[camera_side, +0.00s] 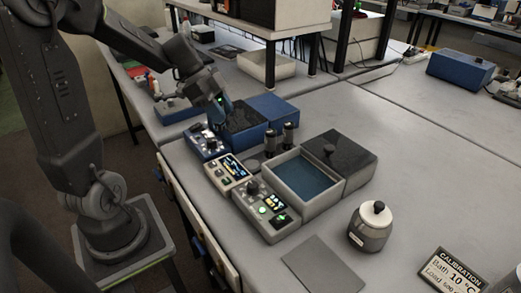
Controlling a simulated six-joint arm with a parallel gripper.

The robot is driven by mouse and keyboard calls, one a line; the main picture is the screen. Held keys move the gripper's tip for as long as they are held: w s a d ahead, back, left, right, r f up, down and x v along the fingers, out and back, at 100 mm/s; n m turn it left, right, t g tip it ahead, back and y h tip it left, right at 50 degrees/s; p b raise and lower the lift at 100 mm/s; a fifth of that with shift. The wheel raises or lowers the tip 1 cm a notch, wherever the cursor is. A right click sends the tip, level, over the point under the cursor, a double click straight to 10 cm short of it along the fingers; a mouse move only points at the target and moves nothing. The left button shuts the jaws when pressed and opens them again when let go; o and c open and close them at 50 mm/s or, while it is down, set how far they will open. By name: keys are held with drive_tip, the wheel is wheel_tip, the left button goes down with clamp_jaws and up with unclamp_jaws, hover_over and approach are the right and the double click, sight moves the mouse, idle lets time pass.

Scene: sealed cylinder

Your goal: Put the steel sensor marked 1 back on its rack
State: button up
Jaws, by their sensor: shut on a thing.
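My gripper (219,113) points down at the upper left, above the dark-topped blue box (240,118) and the blue control unit (206,143). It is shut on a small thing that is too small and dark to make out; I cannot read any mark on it. Two dark upright cylinders (288,135) stand beside each other behind the control units. I cannot tell whether they belong to the rack, and no rack is clearly recognisable.
Two pale control units (268,210) stand in front of an open tray with a blue inside (337,198). A black-lidded box (345,153) adjoins the tray. A lidded jar (370,228), a grey plate (322,265) and a calibration sign (450,272) are nearer.

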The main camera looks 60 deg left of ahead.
drive_tip(key=shift+w+d+r+x, duration=0.2)
drive_tip(key=shift+d+x, duration=0.1)
drive_tip(key=shift+x, duration=1.8)
drive_tip(key=shift+w+d+r+x, duration=0.2)
drive_tip(key=shift+d+r+x, duration=0.05)
drive_tip(key=shift+x, duration=1.85)
drive_tip(key=shift+w+d+r+x, duration=0.2)
drive_tip(key=shift+w+d+x, duration=0.1)
drive_tip(key=shift+x, duration=1.8)
drive_tip(key=shift+s, duration=0.1)
drive_tip(key=shift+f, duration=0.15)
drive_tip(key=o, duration=0.7)
